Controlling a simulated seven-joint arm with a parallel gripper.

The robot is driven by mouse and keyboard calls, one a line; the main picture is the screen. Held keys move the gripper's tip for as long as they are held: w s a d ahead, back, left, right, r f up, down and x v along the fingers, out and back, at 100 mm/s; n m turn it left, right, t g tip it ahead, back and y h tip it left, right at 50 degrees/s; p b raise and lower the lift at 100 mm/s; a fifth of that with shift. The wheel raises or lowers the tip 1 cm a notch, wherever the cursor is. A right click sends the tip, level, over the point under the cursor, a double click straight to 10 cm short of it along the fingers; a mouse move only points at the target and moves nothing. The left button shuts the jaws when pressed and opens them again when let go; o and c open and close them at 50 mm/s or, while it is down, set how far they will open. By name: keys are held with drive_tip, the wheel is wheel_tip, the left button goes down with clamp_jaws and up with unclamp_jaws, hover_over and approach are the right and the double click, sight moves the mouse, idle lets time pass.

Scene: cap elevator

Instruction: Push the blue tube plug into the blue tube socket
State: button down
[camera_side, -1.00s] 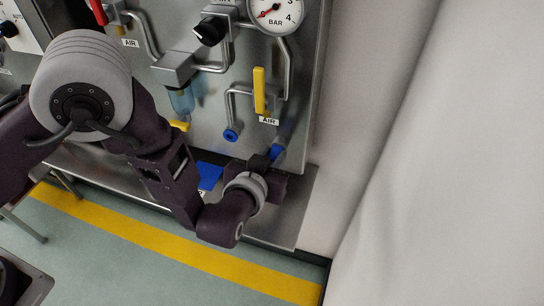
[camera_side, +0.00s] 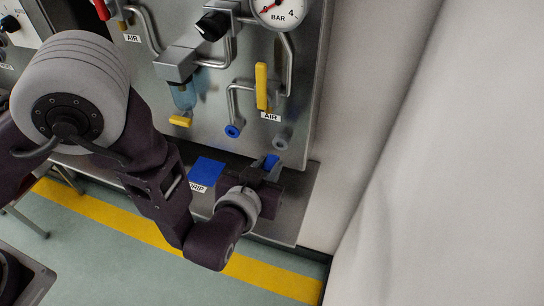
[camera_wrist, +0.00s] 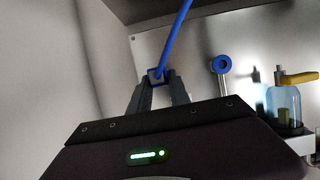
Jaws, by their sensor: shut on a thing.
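My gripper (camera_side: 268,167) is at the lower right of the panel, shut on the blue tube plug (camera_side: 272,160). In the wrist view, the plug (camera_wrist: 155,76) sits between my two fingertips (camera_wrist: 158,84), with a blue tube (camera_wrist: 176,38) rising from it. The blue tube socket (camera_side: 232,131) is a blue ring on the end of a bent pipe, to the left of and above the plug. It also shows in the wrist view (camera_wrist: 222,63), to the right of my fingers and apart from the plug. My fingers partly hide the plug.
A grey round fitting (camera_side: 281,143) is on the panel just above the plug. A yellow valve handle (camera_side: 262,86) and a clear blue filter bowl (camera_side: 184,96) are above and left. A blue pad (camera_side: 207,172) lies on the steel shelf (camera_side: 288,222) below.

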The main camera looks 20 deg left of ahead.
drive_tip(key=shift+s, duration=0.45)
drive_tip(key=s+a+f+m+t+y, duration=0.1)
drive_tip(key=s+a+m+t+y, duration=0.25)
drive_tip(key=a+m+y, duration=0.65)
drive_tip(key=w+m+h, duration=0.3)
drive_tip(key=w, duration=0.3)
drive_tip(key=shift+a+m, duration=0.3)
drive_tip(key=shift+a, duration=0.05)
drive_tip(key=shift+w+f, duration=0.1)
drive_tip(key=shift+w, duration=1.1)
idle(0.6)
drive_tip(key=c, duration=1.1)
unclamp_jaws()
drive_tip(key=shift+c, duration=0.2)
